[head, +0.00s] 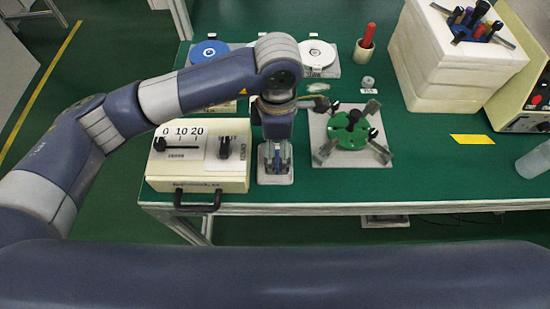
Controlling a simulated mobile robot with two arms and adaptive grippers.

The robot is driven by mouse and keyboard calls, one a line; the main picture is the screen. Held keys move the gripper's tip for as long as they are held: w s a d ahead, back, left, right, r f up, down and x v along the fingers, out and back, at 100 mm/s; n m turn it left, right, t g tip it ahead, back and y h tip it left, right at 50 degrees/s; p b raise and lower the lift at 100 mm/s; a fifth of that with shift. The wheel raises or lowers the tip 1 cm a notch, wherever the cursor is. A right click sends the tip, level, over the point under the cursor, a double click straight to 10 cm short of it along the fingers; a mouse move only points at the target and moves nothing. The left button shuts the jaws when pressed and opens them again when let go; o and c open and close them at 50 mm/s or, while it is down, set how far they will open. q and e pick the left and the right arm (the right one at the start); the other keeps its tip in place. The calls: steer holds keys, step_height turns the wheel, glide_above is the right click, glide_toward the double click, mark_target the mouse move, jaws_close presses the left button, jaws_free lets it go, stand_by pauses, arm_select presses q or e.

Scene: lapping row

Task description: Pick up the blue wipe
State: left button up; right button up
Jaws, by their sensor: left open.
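My left gripper (276,168) points down over a small light plate (275,180) near the table's front edge, right of the cream control box. Its jaws are open. A small bluish patch shows between and behind the fingers; I cannot tell whether it is the blue wipe or part of the gripper. No blue wipe is plainly visible elsewhere; the gripper and arm hide part of that spot. My right gripper is not in view.
The cream control box (185,184) stands left, with a front handle. A green round fixture (351,133) sits on a plate at right. White foam blocks (440,70) stand back right.

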arm_select(q)
steer(key=f, duration=0.2)
steer(key=f+p, duration=0.1)
steer(key=f, duration=0.2)
steer(key=shift+w+a, duration=0.1)
steer(key=shift+a, duration=0.1)
steer(key=c, duration=0.9)
